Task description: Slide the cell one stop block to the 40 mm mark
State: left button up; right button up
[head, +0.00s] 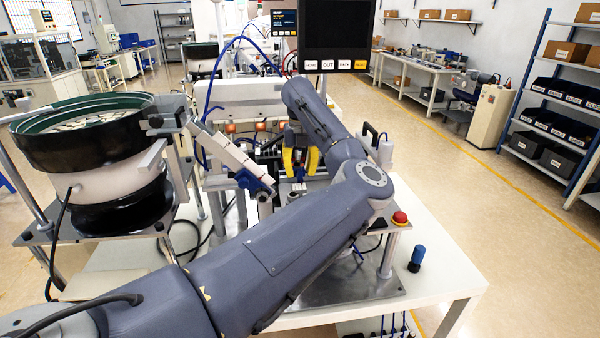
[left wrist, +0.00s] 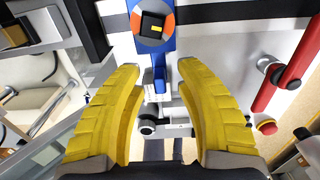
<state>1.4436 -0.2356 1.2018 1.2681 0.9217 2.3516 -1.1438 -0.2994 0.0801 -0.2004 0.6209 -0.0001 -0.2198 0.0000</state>
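My left gripper (head: 300,160) has yellow fingers and is over the small fixture in the middle of the bench. In the left wrist view the fingers of the left gripper (left wrist: 158,68) stand apart with a gap between them. A narrow blue upright piece (left wrist: 159,76) shows between and beyond the tips. A grey part with a black knob (left wrist: 148,126) shows lower down between the fingers. I cannot tell for certain which of these is the cell one stop block. No scale or 40 mm mark is readable. My right gripper is not in view.
A green-rimmed bowl feeder (head: 85,122) stands at the left, with a sloping chute (head: 228,152) toward the fixture. A red button (head: 400,217) and a blue-topped item (head: 417,258) are at the right. A red bar (left wrist: 290,70) flanks the right finger.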

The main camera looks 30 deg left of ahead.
pick_arm(q)
jog(key=shift+f, duration=0.35)
grip_shut()
dwell(0.4)
